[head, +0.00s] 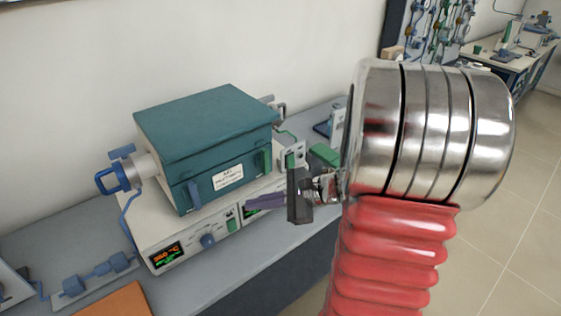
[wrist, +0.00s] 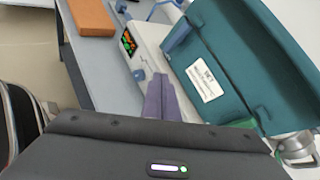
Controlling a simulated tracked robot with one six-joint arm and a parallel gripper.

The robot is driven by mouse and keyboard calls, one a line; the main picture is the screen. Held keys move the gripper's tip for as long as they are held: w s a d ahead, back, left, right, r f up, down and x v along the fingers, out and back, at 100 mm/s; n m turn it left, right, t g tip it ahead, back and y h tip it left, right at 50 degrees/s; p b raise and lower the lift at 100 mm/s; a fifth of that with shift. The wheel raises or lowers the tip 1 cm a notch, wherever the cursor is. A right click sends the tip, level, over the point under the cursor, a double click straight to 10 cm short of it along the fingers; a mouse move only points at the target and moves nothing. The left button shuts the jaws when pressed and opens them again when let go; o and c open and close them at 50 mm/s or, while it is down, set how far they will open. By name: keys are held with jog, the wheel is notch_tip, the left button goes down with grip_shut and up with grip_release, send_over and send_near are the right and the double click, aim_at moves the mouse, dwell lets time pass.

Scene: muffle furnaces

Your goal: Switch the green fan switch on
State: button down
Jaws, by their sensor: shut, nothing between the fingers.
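A teal muffle furnace (head: 205,140) stands on a white control base (head: 180,245) on the bench. On the base's front panel, a small green switch (head: 231,223) sits right of a blue knob (head: 208,240); its on or off position is too small to tell. My gripper (head: 249,202) is shut and empty, its purple fingers pointing left at the panel, close to the right of the green switch. In the wrist view the shut fingers (wrist: 157,82) overlap the panel and hide part of it, and I cannot make out the switch there. Whether the fingertips touch anything is unclear.
A lit display (head: 167,255) is at the panel's left end; a second display is partly hidden by my fingers. A blue clamp (head: 118,175) juts from the furnace's left side. An orange board (head: 113,301) lies on the bench. A green block (head: 323,155) is behind my gripper.

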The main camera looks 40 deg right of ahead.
aim_at(291, 161)
jog(key=s+d+f+m+t+h, duration=0.1)
jog(key=d+f+m+t+h, duration=0.2)
jog(key=d, duration=0.9)
jog(key=s+d+f+m+t+h, duration=0.2)
jog(key=d+m+h, duration=0.3)
jog(key=d+m, duration=0.5)
jog(key=shift+d+f+t, duration=0.7)
jog(key=shift+d+t, duration=0.15)
jog(key=shift+t, duration=0.05)
jog(key=w+f, duration=0.2)
jog(key=w, duration=1.1)
jog(key=shift+w+a, duration=0.2)
jog(key=shift+w, duration=0.15)
jog(key=shift+d, duration=0.1)
